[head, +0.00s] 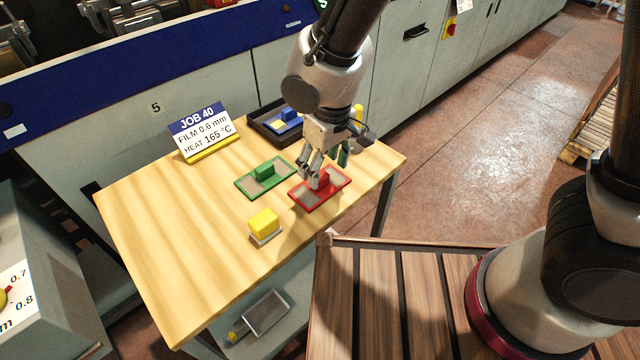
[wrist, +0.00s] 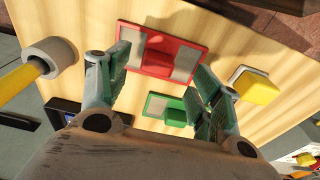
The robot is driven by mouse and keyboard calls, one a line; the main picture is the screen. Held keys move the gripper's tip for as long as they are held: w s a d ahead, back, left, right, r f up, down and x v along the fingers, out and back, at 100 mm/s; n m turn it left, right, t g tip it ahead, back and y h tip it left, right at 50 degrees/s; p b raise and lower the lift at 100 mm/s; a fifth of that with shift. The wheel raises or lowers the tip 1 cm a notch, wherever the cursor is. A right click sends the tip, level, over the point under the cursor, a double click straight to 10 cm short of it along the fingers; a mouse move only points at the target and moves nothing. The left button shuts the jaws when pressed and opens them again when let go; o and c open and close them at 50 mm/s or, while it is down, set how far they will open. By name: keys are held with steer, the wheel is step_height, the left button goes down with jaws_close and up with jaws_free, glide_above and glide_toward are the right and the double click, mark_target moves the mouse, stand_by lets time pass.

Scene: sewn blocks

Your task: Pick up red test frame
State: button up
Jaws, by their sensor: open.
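The red test frame (head: 335,184) lies flat on the wooden table, near its right edge. It is a red plate with two grey panels and a raised red grip block in the middle. In the wrist view the red frame (wrist: 188,47) lies ahead of the fingertips. My gripper (head: 320,176) is just above it in the head view, pointing down and partly covering it. In the wrist view my gripper (wrist: 161,68) has its fingers spread, one on each side of the grip block. Nothing is held. Whether a finger touches the frame cannot be told.
A green frame (head: 250,184) lies left of the red one, and a yellow block on a grey base (head: 263,223) nearer the front. A dark tray (head: 262,131) with a blue frame (head: 290,128) and a JOB 40 sign (head: 203,137) stand behind. The table's left part (head: 150,230) is clear.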

mark_target(320, 182)
steer(key=f, duration=0.3)
steer(key=w+a+f, duration=0.1)
steer(key=f, duration=0.1)
steer(key=shift+d, duration=0.1)
steer(key=c, duration=1.1)
